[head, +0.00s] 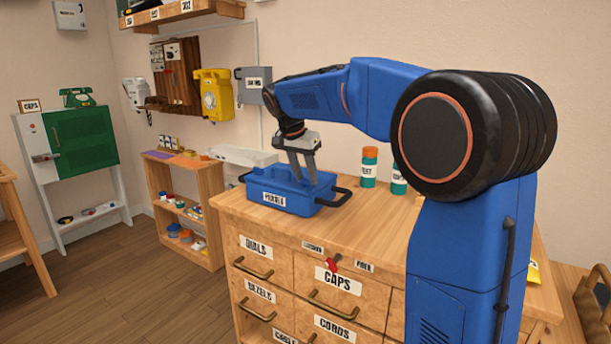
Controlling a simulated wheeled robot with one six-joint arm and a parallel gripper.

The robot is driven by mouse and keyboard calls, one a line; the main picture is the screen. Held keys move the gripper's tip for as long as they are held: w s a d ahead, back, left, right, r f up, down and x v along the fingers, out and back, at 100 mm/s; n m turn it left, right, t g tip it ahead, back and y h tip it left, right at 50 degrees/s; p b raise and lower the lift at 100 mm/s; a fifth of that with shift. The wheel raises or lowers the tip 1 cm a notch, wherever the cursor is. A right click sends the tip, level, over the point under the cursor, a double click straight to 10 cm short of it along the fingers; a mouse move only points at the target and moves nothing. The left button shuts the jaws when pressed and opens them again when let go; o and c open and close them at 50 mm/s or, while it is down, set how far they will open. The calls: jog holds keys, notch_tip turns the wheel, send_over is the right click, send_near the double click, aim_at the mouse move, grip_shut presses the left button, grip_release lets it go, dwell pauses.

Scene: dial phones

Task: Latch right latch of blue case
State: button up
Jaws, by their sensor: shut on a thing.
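The blue case (287,193) sits on the wooden drawer cabinet, with a white label on its front and a dark loop handle (343,196) at its right end. My gripper (305,180) points down onto the right part of the case's top, its two fingers a little apart and shut on a part of the case. The right latch is too small to make out, and the fingers hide the spot they hold. I cannot tell whether the latch is up or down.
Teal bottles with orange tops (369,167) stand on the cabinet (300,232) behind and right of the case. A red item (332,263) is at the front edge near the drawer labelled CAPS. A yellow phone (213,95) hangs on the wall beyond.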

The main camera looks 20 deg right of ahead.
dwell(0.3)
jog(key=o, duration=1.1)
jog(key=shift+r, duration=0.1)
jog(key=v, duration=1.7)
jog(key=shift+r, duration=0.1)
